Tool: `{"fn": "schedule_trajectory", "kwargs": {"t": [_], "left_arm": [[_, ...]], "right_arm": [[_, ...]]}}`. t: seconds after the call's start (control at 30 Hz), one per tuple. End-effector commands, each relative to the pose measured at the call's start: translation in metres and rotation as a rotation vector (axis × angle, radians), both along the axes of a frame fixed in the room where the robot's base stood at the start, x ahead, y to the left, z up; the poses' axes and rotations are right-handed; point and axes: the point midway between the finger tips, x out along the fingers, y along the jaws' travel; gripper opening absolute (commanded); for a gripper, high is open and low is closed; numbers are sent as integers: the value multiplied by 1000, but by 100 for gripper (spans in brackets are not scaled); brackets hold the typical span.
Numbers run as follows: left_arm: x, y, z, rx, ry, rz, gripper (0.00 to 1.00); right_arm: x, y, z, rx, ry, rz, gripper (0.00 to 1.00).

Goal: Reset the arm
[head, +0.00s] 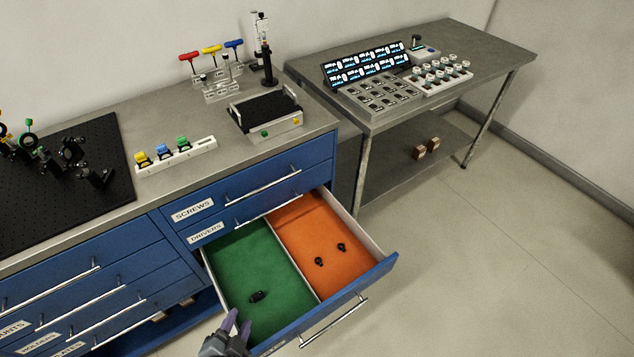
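My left gripper (238,321) is at the bottom of the head view, with two purple fingers pointing up and a gap between them. Nothing shows between the fingers. It appears over or just in front of the near left corner of the open drawer (334,316); its exact height above the drawer is hard to tell. My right gripper is not in view.
The drawer has a green compartment (252,262) with a small black part (257,296) and an orange compartment (345,270) with two black parts (319,261). A blue cabinet (262,192) and a steel table (480,48) stand behind. Floor at right is clear.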

Motion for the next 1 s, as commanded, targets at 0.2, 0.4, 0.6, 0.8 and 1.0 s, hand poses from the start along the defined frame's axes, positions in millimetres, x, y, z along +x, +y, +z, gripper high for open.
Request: {"fn": "schedule_trajectory", "kwargs": {"t": [0.2,0.4,0.6,0.8,1.0], "left_arm": [[-31,23,31,-202,312,158,36],[-78,29,32,-308,579,346,36],[-110,32,45,-390,748,556,36],[-110,32,96,-389,748,552,36],[-110,32,165,-388,748,551,36]], "right_arm": [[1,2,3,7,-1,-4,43],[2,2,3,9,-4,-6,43],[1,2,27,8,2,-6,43],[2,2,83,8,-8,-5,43],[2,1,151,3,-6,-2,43]]}}
